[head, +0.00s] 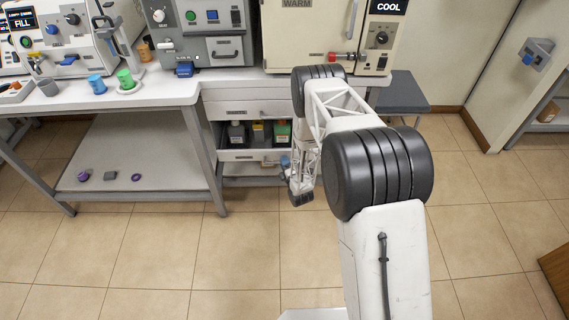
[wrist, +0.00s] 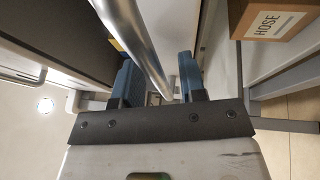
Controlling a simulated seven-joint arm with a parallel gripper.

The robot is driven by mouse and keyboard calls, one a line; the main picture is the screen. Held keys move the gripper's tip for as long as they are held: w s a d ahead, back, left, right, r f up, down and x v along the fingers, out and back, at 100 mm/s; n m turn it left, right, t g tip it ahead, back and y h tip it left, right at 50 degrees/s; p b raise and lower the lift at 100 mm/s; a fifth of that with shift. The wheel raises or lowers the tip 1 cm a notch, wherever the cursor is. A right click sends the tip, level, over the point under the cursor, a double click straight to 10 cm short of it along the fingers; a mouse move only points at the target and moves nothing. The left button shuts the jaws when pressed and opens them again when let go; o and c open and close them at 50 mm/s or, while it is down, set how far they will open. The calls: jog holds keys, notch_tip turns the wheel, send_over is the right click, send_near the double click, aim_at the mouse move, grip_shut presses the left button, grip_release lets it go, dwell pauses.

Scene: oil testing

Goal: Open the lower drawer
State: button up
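The white drawer unit under the bench has a closed upper drawer (head: 245,107). Below it is a lower compartment with a low white front (head: 245,155), and several bottles show above that front. I cannot tell how far this lower drawer is out. My gripper (head: 286,163) is low at the right end of that front, partly hidden by my arm. In the wrist view, my gripper (wrist: 157,65) has its two blue fingers apart, with a shiny metal bar handle (wrist: 138,42) running between them. Gaps show beside the bar, so the fingers do not look closed on it.
A box labelled HOSE (wrist: 272,20) is at the upper right of the wrist view. A grey low table (head: 400,95) stands right of the drawer unit. A bench leg (head: 205,160) and lower shelf (head: 140,175) are at left. The tiled floor in front is clear.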

grip_shut()
jog(key=s, duration=2.5)
jog(key=shift+s, duration=0.1)
grip_release()
jog(key=shift+s, duration=0.1)
jog(key=v, duration=0.7)
jog(key=shift+s, duration=0.25)
